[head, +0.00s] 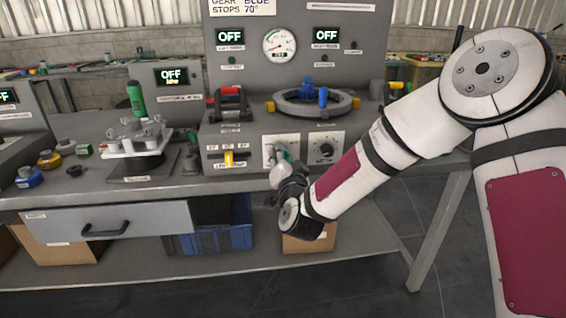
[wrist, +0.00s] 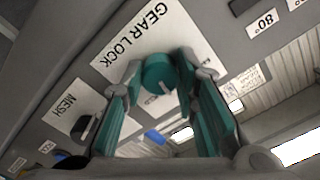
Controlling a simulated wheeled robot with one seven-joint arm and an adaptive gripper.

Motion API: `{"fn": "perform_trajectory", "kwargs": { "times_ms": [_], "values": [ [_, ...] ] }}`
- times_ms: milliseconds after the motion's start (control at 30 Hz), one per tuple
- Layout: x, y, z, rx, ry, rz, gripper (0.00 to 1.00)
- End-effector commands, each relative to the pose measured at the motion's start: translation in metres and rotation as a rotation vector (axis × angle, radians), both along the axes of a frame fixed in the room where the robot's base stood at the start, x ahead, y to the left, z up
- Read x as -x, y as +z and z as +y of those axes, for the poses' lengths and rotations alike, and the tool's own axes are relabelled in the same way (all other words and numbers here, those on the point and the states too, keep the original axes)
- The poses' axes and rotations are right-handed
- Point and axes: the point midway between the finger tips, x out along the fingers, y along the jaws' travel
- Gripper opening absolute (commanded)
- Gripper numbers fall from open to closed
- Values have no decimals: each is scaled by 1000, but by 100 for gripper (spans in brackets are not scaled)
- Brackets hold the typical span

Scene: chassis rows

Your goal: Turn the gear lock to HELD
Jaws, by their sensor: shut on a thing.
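The gear lock is a round teal knob (wrist: 157,70) on a white plate (wrist: 118,45) lettered GEAR LOCK, seen upside down in the wrist view. A pale pointer mark shows on the knob's edge, toward the lower right of the picture. Small labels beside the knob are partly covered by my fingers; I cannot read the setting for sure. My gripper (wrist: 161,80) has its teal fingers shut on both sides of the knob. In the head view my gripper (head: 281,160) is at the white gear lock plate (head: 268,142) and hides most of the knob.
A black MESH knob (head: 326,151) sits right of the gear lock. A yellow lever (head: 229,159) is to the left. Above are a grey ring with blue pegs (head: 312,104) and a red-and-black handle (head: 230,98). The displays (head: 326,36) read OFF.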

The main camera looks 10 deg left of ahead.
Motion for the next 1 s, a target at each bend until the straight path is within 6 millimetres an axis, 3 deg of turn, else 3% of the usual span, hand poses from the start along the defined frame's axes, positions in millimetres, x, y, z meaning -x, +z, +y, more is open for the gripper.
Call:
{"fn": "perform_trajectory", "kwargs": {
  "times_ms": [500, 1000],
  "values": [
    [-1, -1, -1, -432, -2, 122, 0],
    [0, 0, -1, -614, -2, 176, 0]
  ]
}}
